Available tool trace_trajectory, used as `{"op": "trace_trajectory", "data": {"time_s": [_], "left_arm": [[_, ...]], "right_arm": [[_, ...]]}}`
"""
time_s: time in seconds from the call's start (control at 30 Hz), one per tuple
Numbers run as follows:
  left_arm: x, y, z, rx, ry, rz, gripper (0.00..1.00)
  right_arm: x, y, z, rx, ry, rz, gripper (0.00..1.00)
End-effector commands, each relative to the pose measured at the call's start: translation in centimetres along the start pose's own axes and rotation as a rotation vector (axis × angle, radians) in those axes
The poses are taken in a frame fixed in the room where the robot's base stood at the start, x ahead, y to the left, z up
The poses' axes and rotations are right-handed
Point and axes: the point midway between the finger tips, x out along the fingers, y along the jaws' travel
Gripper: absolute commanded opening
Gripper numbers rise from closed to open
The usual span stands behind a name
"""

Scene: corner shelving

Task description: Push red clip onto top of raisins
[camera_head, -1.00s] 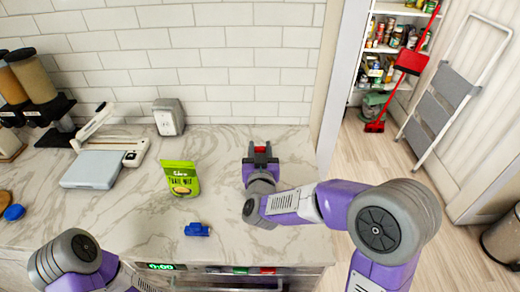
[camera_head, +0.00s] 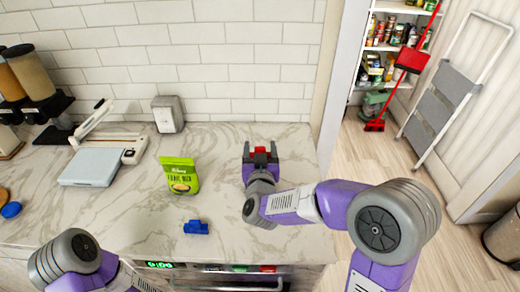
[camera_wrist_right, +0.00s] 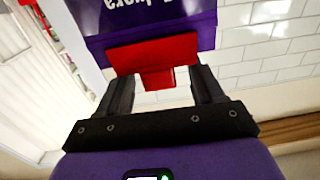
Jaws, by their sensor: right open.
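The red clip (camera_wrist_right: 154,58) sits against the lower edge of the purple raisins package (camera_wrist_right: 140,22) in the right wrist view. The package fills the top of that view, with its lettering upside down. My right gripper (camera_wrist_right: 163,77) is open, its two dark fingers on either side of the clip's narrow end with gaps beside it. In the head view the red clip (camera_head: 260,154) shows between the fingers of my right gripper (camera_head: 260,150), over the right part of the counter. I cannot make out the raisins package there. My left gripper is out of view.
A green trail mix bag (camera_head: 180,176) stands on the marble counter (camera_head: 130,215), left of my right gripper. A blue clip (camera_head: 196,227) lies in front of it. A scale (camera_head: 92,167), a grey dispenser (camera_head: 167,114) and food dispensers (camera_head: 35,78) stand farther left and back.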

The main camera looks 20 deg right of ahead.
Motion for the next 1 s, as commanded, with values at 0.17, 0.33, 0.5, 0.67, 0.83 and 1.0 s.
{"op": "trace_trajectory", "data": {"time_s": [0.17,0.33,0.5,0.67,0.83,1.0], "left_arm": [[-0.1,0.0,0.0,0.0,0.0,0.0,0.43],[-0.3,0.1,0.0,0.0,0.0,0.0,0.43],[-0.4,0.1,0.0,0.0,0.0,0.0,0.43],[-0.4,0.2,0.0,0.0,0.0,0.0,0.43],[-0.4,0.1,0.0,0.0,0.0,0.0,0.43],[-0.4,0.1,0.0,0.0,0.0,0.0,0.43]], "right_arm": [[-1.2,-0.1,-0.1,0.001,-0.001,-0.002,0.67],[-4.1,-0.1,-0.1,0.0,-0.001,-0.004,0.67],[-6.6,-0.1,-0.1,0.0,0.0,-0.002,0.67],[-7.5,0.0,0.0,0.0,0.0,0.0,0.67],[-7.6,0.0,0.0,0.0,0.0,0.001,0.67],[-7.6,0.0,0.0,0.0,0.0,0.0,0.67]]}}
